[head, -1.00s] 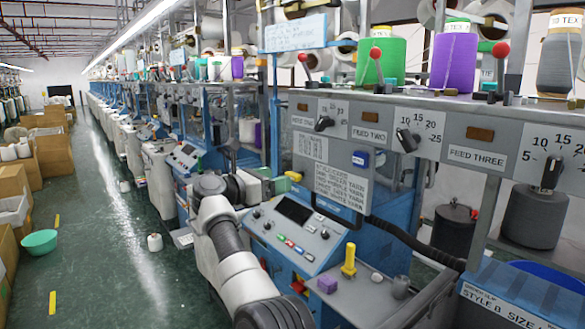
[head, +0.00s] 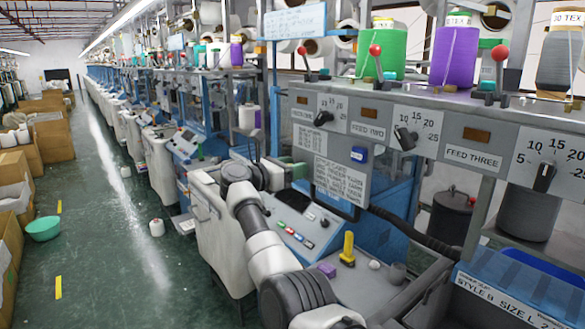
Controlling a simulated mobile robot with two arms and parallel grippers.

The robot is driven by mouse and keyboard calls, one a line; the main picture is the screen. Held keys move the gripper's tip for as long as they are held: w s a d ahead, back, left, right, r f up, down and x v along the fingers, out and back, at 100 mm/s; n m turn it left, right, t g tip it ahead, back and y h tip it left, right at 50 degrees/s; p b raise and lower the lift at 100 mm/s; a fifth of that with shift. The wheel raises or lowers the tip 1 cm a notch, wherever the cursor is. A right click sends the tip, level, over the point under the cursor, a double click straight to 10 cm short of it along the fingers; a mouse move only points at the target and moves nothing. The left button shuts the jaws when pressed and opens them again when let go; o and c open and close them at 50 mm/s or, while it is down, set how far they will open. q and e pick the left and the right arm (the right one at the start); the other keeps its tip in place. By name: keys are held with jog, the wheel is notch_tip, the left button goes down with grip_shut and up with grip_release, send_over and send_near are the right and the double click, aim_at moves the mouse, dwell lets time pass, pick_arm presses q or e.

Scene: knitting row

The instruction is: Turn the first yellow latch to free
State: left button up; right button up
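My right arm reaches up from the bottom of the head view and bends right toward the blue knitting machine (head: 386,200). Its gripper (head: 294,170) is small and partly hidden beside the grey printed sign, near a pale green part. I cannot tell whether its fingers are open or touching anything. No yellow latch shows clearly at the gripper. A yellow upright piece (head: 347,247) stands on the grey ledge below, apart from the gripper; I cannot tell whether it is a latch. My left gripper is not in view.
The grey feed panel (head: 470,135) with black dials overhangs the ledge. A purple block (head: 327,271) and a grey cup (head: 398,273) sit near the yellow piece. A blue bin (head: 520,285) is at the lower right. The green aisle floor is mostly clear around a teal basin (head: 43,228).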

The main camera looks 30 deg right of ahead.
jog(key=shift+c, duration=0.6)
